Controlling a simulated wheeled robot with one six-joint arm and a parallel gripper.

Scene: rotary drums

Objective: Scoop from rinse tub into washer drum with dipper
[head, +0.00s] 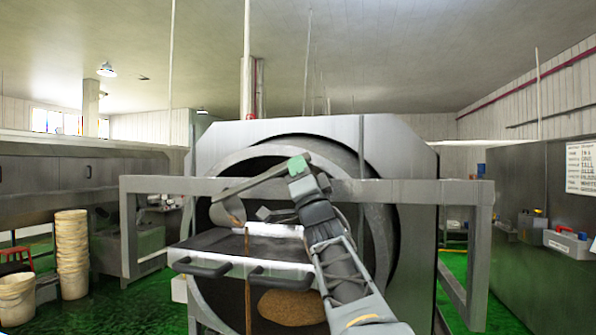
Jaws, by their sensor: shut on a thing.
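The washer drum (379,215) is a large round grey opening in a metal housing in the middle of the head view. My gripper (300,168) is raised in front of it, shut on the green-ended handle of the dipper (228,204). The handle runs left and down to a grey bowl, which looks tilted, with brown showing at its lower edge. A thin brown vertical streak (247,295) lies below the bowl; it looks like falling material. A brown mass (291,307) lies low inside the round opening. I cannot pick out the rinse tub for certain.
A grey shelf-like panel (210,241) with black handles juts out before the opening. A grey metal frame (420,193) crosses in front. Stacked cream buckets (72,245) and a single bucket (17,297) stand left on the green floor. A counter (565,242) stands right.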

